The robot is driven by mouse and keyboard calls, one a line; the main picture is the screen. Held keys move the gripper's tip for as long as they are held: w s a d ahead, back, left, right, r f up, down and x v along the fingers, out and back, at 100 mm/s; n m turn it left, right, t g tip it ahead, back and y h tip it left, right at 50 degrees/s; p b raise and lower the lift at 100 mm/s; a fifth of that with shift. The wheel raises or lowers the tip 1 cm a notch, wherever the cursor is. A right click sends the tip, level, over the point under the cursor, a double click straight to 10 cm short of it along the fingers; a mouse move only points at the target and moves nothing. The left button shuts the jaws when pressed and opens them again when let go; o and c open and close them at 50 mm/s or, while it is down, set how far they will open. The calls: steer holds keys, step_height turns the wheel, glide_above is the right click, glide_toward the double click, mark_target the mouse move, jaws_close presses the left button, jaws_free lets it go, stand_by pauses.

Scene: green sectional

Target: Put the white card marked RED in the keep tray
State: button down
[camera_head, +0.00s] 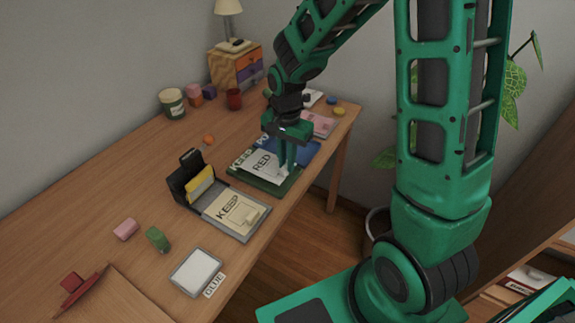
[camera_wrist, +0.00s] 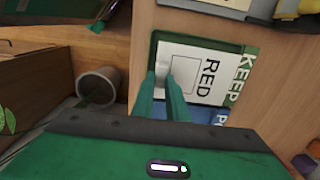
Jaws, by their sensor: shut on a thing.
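The white card marked RED (camera_head: 262,165) lies over the green tray (camera_head: 262,186), whose label at the left reads KEEP (camera_head: 240,160). In the wrist view the card (camera_wrist: 188,52) covers most of the green tray (camera_wrist: 155,44), beside the KEEP label (camera_wrist: 243,75). My gripper (camera_head: 287,168) is shut on the card near its edge, with the fingers (camera_wrist: 165,82) pointing down at it. I cannot tell whether the card rests on the tray floor or is slightly above it.
A blue tray (camera_head: 303,152) adjoins the green one behind. A GLUE-labelled tray (camera_head: 196,271) is nearer. The table's right edge is close by.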

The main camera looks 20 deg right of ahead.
steer(key=shift+f, duration=1.05)
steer(key=shift+f, duration=0.6)
steer(key=c, duration=1.7)
jaws_free()
steer(key=shift+c, duration=0.2)
steer(key=shift+s+d, duration=0.1)
step_height(320, 180, up, 13)
steer(key=s+d+r+n, duration=0.2)
steer(key=s+d, duration=0.6)
steer(key=s, duration=0.4)
steer(key=s+d+r+n, duration=0.2)
steer(key=s+d, duration=0.6)
steer(key=s, duration=0.5)
steer(key=shift+d+r, duration=0.15)
steer(key=shift+d, duration=0.05)
